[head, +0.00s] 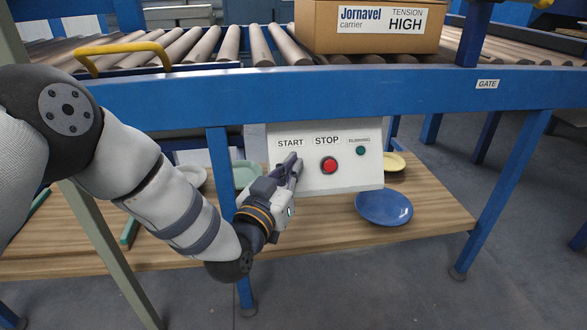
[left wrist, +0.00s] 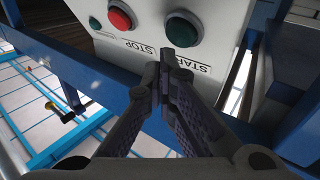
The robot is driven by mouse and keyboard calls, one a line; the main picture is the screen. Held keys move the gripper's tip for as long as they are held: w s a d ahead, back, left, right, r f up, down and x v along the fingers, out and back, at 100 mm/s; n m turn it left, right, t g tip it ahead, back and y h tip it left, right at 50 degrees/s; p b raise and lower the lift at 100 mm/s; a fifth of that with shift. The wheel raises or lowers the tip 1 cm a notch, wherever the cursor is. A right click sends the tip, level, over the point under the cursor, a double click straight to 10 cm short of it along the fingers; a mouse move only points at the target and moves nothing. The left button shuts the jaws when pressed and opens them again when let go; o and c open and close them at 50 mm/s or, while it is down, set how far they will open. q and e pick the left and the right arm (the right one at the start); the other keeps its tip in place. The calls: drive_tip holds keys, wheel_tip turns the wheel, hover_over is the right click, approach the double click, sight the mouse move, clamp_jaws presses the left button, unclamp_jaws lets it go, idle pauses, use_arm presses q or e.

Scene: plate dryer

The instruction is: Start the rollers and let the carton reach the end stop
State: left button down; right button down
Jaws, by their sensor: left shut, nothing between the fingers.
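The brown carton (head: 320,40), labelled Jornavel, tension HIGH, sits on the rollers (head: 208,45) at the upper middle right of the head view. A pale control panel (head: 345,177) hangs under the conveyor's blue rail. Its green START button (left wrist: 183,30) shows in the left wrist view and is hidden behind my gripper in the head view. The red STOP button (head: 329,166) is beside it. My left gripper (head: 291,163) is shut and empty, its fingertips (left wrist: 166,56) close to the START button. I cannot tell whether they touch. My right gripper is not in view.
The green RUNNING lamp (head: 360,151) looks dark. The blue rail (head: 330,90) runs above the panel, with a GATE label (head: 487,84) at right. A blue plate (head: 384,207) lies on the wooden shelf (head: 435,205) below. A yellow handle (head: 120,48) is at left.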

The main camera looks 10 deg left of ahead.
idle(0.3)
use_arm(q)
drive_tip(key=shift+w+a+f, duration=0.1)
drive_tip(key=shift+w+f, duration=0.1)
drive_tip(key=shift+w, duration=0.15)
